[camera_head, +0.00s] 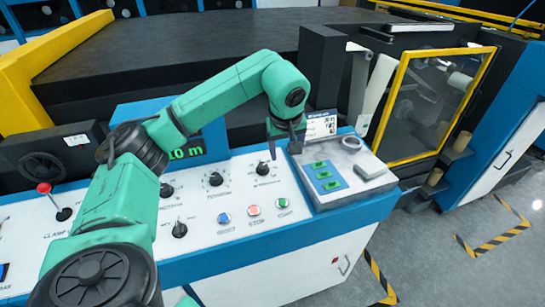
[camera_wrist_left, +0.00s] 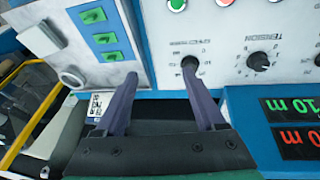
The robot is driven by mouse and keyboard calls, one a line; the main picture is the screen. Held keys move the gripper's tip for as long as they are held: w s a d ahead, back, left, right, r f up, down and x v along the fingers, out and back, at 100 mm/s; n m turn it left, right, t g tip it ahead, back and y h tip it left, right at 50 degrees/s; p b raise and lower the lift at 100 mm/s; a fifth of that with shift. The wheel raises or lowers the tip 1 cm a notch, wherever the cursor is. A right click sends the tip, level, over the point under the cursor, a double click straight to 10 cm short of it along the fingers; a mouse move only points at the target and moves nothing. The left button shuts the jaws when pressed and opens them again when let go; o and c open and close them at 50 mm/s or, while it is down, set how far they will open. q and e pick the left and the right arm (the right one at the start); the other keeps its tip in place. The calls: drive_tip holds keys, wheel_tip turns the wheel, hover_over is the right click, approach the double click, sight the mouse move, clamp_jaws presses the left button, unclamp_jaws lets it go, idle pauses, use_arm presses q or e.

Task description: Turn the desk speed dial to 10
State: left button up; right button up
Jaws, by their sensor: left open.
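The desk panel carries several black dials. The rightmost dial (camera_head: 262,169) in the upper row sits closest to my left gripper (camera_head: 284,150); its label is too small to read, so I cannot confirm that it is the speed dial. The same dial (camera_wrist_left: 190,62) shows upside down in the left wrist view, beside the dial marked TENSION (camera_wrist_left: 258,61). My left gripper is open and empty, fingers pointing down at the panel. In the wrist view one fingertip appears close to the dial, which is not between the fingers; I cannot tell whether they touch. My right gripper is not in view.
A raised grey box with green switches (camera_head: 325,176) stands right of the dials. Coloured push buttons (camera_head: 254,210) lie in front. A red-topped lever (camera_head: 44,188) stands at the left. A green-lettered display (camera_head: 188,152) rises behind the dials, partly hidden by my arm.

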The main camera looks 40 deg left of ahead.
use_arm(q)
drive_tip(key=s+a+r+g+y, duration=0.1)
drive_tip(key=a+r+y, duration=0.1)
drive_tip(key=a, duration=0.3)
drive_tip(key=p, duration=0.1)
approach(263, 166)
drive_tip(key=p+x, duration=0.2)
drive_tip(key=x, duration=0.5)
drive_tip(key=shift+w+a+f, duration=0.15)
drive_tip(key=shift+a+f, duration=0.15)
drive_tip(key=shift+f, duration=0.45)
drive_tip(key=shift+w, duration=0.1)
clamp_jaws()
